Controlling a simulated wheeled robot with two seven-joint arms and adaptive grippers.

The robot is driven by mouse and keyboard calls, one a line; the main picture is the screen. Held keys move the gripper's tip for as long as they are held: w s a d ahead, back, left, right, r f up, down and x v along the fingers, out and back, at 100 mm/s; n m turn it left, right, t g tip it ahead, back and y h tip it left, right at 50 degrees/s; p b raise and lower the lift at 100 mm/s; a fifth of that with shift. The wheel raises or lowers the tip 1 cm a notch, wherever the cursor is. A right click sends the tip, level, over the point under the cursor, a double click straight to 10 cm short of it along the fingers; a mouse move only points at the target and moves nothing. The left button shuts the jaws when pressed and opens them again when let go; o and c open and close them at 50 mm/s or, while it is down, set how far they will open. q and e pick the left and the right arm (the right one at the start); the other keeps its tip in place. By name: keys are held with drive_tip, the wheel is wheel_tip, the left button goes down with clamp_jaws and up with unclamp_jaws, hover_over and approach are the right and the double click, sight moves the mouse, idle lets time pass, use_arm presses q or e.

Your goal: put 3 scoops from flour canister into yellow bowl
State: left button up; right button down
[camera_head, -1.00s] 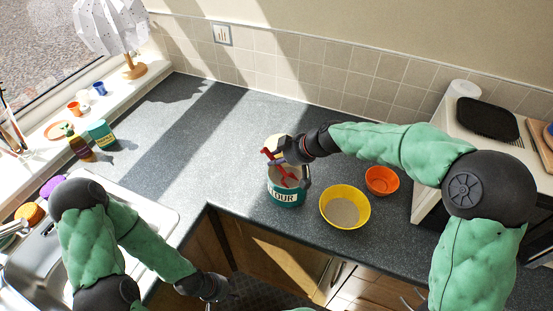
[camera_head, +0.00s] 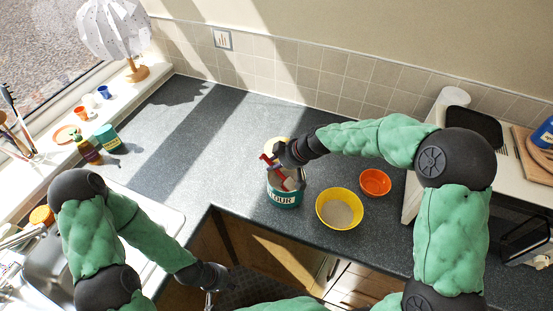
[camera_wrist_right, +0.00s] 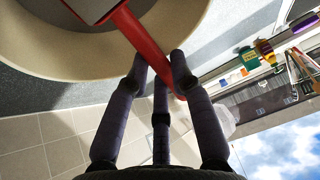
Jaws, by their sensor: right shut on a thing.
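The teal flour canister (camera_head: 285,197) stands upright and open on the counter near its front edge. My right gripper (camera_head: 292,158) is over the canister's mouth, shut on the handle of a red scoop (camera_head: 270,162). In the right wrist view, the red handle (camera_wrist_right: 145,42) lies between my right gripper's fingers (camera_wrist_right: 160,75), beside a cream round rim (camera_wrist_right: 60,72). How deep the scoop's head sits is hard to tell. The yellow bowl (camera_head: 327,220), just right of the canister, has a pale grey-beige layer inside. My left gripper (camera_head: 212,290) hangs low by the counter's front edge, its fingers barely visible.
An orange bowl (camera_head: 375,183) stands right of the yellow bowl. A pale yellow thing (camera_head: 278,143) is partly hidden behind my right gripper. A white appliance (camera_head: 423,185) limits the right side. A bottle and teal tub (camera_head: 107,137) stand far left; the counter between is clear.

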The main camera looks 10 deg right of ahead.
sight(265, 155)
drive_tip(key=shift+g+h, duration=0.7)
drive_tip(key=shift+h, duration=0.1)
drive_tip(key=r+p, duration=0.1)
drive_tip(key=p, duration=0.5)
drive_tip(key=w+r+p, duration=0.1)
drive_tip(key=r+p, duration=0.1)
drive_tip(key=p, duration=0.4)
drive_tip(key=a+r+p, duration=0.1)
drive_tip(key=p, duration=0.4)
drive_tip(key=shift+w+r+p, duration=0.2)
drive_tip(key=shift+p, duration=0.2)
drive_tip(key=p, duration=0.4)
drive_tip(key=g+h+p, duration=0.1)
drive_tip(key=p, duration=0.3)
drive_tip(key=shift+w+a+r+p, duration=0.25)
drive_tip(key=shift+r+p, duration=0.1)
drive_tip(key=shift+p, duration=0.05)
drive_tip(key=shift+w+a+r+g+h, duration=0.2)
drive_tip(key=shift+w+g+h, duration=0.1)
drive_tip(key=shift+g+h, duration=0.2)
drive_tip(key=shift+a+b, duration=0.1)
drive_tip(key=shift+b, duration=0.45)
drive_tip(key=shift+w+a+r+g+h, duration=0.1)
drive_tip(key=shift+w+a+g+h, duration=0.1)
drive_tip(key=shift+g+h, duration=0.35)
drive_tip(key=shift+r+g+b, duration=0.25)
drive_tip(key=shift+g+b, duration=0.05)
drive_tip(key=shift+g, duration=0.05)
drive_tip(key=shift+d, duration=0.1)
